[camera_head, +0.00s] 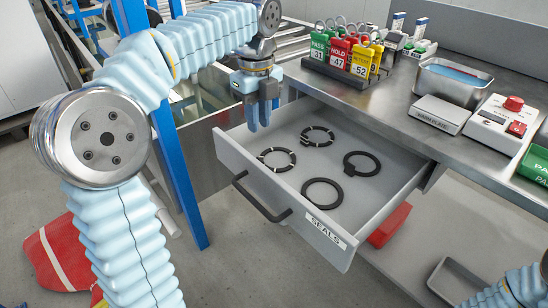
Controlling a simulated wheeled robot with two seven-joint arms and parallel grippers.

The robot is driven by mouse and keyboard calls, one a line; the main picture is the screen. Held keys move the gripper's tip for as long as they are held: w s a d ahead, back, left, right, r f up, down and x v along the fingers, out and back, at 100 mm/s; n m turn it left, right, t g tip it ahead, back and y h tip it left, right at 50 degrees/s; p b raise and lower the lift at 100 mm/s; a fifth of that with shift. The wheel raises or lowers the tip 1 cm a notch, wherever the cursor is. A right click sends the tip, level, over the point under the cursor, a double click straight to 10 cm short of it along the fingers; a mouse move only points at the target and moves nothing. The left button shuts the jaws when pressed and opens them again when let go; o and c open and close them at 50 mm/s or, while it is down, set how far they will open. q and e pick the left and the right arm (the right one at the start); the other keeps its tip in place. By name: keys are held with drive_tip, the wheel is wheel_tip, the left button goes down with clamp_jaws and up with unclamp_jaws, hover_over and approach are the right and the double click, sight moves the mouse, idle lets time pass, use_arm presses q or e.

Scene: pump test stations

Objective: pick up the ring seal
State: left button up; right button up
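Several dark ring seals lie flat in the open grey drawer labelled SEALS (325,230). One plain ring seal (322,180) lies nearest the front label. A ring with a side tab (349,168) lies to the right. A ring with white marks (280,169) lies at the left, and another white-marked ring (318,127) with a small tab lies at the back. My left gripper (259,123) points down over the drawer's left rear part, above and left of the rings. Its fingers look slightly apart, with nothing between them. My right gripper is out of view; only part of that arm shows at lower right.
The drawer's dark handle (262,200) juts forward. A blue post (178,170) stands left of the drawer.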

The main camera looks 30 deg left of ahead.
use_arm(q)
hover_over(260, 159)
drive_tip(key=f, duration=0.5)
drive_tip(key=shift+w+a+f+b, duration=0.1)
drive_tip(key=shift+w+a+b, duration=0.1)
drive_tip(key=shift+b, duration=0.2)
drive_tip(key=f, duration=0.4)
drive_tip(key=f+b, duration=0.1)
drive_tip(key=f, duration=0.1)
drive_tip(key=shift+s+d, duration=0.2)
drive_tip(key=shift+s, duration=0.05)
clamp_jaws()
